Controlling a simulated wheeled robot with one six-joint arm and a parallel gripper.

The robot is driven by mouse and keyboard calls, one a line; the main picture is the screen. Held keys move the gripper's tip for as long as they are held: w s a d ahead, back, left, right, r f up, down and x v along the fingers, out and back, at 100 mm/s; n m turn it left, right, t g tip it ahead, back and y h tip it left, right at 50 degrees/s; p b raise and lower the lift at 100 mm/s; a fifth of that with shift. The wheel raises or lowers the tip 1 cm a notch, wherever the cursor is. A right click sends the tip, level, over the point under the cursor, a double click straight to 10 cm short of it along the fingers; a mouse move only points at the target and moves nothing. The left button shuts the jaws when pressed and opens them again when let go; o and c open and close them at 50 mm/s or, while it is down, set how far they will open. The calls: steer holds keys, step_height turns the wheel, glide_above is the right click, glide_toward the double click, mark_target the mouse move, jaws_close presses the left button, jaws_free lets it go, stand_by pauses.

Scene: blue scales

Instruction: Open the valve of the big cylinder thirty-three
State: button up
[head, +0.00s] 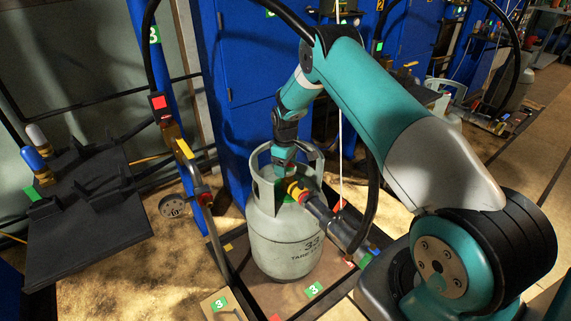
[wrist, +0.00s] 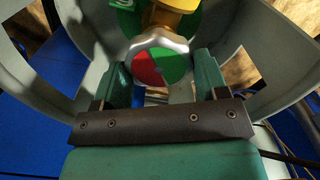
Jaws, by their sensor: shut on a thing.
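The big grey cylinder (head: 285,250) marked 33 stands upright in the middle of the head view, with a collar round its top. A yellow fitting (head: 297,189) with a dark hose coupling shows inside the collar. My gripper (head: 283,160) reaches down into the collar from above. In the wrist view, the valve handwheel (wrist: 157,45) has a silver rim and a red and green face. My gripper (wrist: 161,75) is shut on the handwheel, with one green finger on each side of it. The handwheel is hidden in the head view.
The collar wall (wrist: 270,75) curves closely round my gripper. A blue post (head: 170,75) and a rail (head: 203,205) stand left of the cylinder, and a blue cabinet (head: 240,110) stands behind. A dark platform (head: 85,235) is at the far left.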

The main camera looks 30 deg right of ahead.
steer(key=n, duration=0.4)
steer(key=shift+s+a+n, duration=0.1)
steer(key=shift+n, duration=0.2)
steer(key=n, duration=0.4)
steer(key=shift+p, duration=0.3)
steer(key=o, duration=0.9)
steer(key=shift+s, duration=0.1)
step_height(320, 180, up, 18)
steer(key=shift+f+p, duration=0.25)
steer(key=shift+p, duration=0.7)
